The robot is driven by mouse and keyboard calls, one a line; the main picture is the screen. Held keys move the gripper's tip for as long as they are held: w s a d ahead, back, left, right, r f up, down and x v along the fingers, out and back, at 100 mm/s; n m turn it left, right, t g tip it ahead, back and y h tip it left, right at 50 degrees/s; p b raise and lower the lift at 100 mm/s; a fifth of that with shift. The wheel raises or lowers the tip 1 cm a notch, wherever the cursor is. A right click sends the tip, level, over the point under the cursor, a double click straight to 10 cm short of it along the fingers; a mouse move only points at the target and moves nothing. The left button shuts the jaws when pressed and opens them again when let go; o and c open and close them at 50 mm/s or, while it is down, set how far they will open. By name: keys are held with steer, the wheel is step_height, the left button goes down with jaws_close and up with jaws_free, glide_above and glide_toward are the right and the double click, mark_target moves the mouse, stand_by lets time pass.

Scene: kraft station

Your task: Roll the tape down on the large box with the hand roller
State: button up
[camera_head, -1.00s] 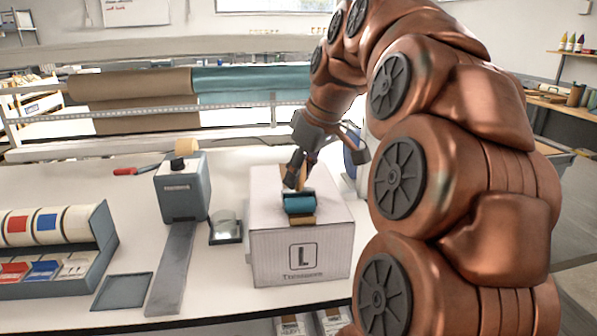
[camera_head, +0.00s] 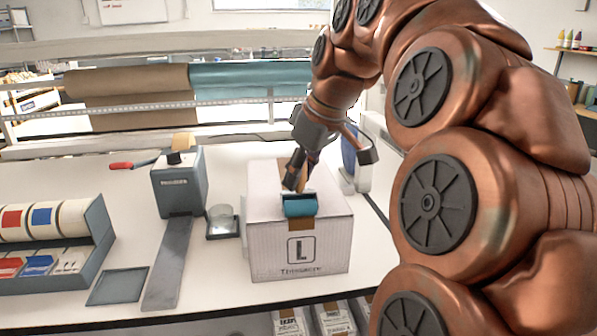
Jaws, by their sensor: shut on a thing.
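The large box (camera_head: 265,245), white and marked with an "L", stands on the white table at the middle of the view. Brown tape (camera_head: 301,223) runs along its top and folds over the front edge. The hand roller (camera_head: 299,206), with a blue cylinder, lies across the tape at the front of the box top. My gripper (camera_head: 293,184) is above the box, just behind the blue cylinder, and is shut on the roller. The roller's handle is mostly hidden by the fingers.
A rack of label rolls (camera_head: 88,232) is at the far left. A red-handled tool (camera_head: 124,165) lies behind. A blue-and-white object (camera_head: 356,165) stands right of the box.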

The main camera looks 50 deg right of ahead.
steer(key=shift+s+a, duration=0.25)
steer(key=shift+s, duration=0.05)
steer(key=shift+r+p, duration=1.3)
steer(key=shift+r, duration=1.7)
